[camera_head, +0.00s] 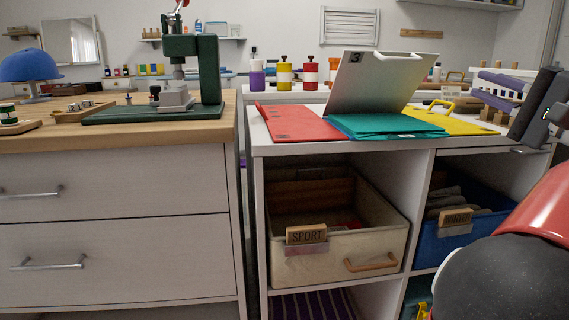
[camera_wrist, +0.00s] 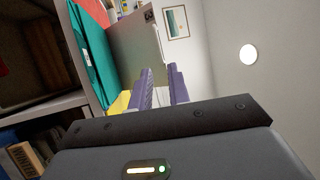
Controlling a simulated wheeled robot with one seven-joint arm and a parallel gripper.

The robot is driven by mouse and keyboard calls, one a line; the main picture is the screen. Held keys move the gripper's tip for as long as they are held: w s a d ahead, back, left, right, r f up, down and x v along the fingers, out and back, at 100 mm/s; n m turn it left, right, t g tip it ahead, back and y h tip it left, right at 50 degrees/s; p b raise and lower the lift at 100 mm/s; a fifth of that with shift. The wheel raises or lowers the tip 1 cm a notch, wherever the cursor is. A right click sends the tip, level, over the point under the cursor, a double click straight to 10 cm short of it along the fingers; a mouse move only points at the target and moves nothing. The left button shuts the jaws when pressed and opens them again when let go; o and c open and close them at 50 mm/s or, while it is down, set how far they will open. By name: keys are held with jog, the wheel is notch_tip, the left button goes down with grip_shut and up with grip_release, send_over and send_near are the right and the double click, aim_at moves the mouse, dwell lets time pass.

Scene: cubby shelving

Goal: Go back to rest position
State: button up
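My gripper (camera_head: 481,83) is at the right of the head view, raised above the right part of the white cubby shelf's top. Its two purple fingers point left, towards the standing clipboard. In the wrist view my gripper (camera_wrist: 161,80) shows its fingers apart, with a gap between them and nothing held. My red and black arm fills the lower right of the head view.
The cubby top holds a red folder (camera_head: 298,123), teal folders (camera_head: 385,126), a yellow folder (camera_head: 455,122) and an upright grey clipboard (camera_head: 378,83). Below are a SPORT bin (camera_head: 335,258) and a blue WINTER bin (camera_head: 440,248). A green press (camera_head: 208,80) stands left.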

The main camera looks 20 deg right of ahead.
jog(key=w+a+f+n+g+y+p, duration=0.1)
jog(key=w+a+f+g+p, duration=0.15)
jog(key=a+f, duration=0.4)
jog(key=w+a+f+n+g+p, duration=0.1)
jog(key=w+a+f+n+g, duration=0.2)
jog(key=a, duration=0.7)
jog(key=w+a+f+g+y+p, duration=0.1)
jog(key=w+a+f+g+p, duration=0.15)
jog(key=a+f+g, duration=0.45)
jog(key=s+a+f+n+g+h+p, duration=0.2)
jog(key=s+a+f+n+h, duration=0.4)
jog(key=s+a+f+n, duration=0.4)
notch_tip(320, 180, down, 2)
jog(key=shift+s+a+f+n+p, duration=0.25)
jog(key=shift+a+p, duration=0.4)
jog(key=shift+a, duration=0.5)
jog(key=shift+r, duration=0.1)
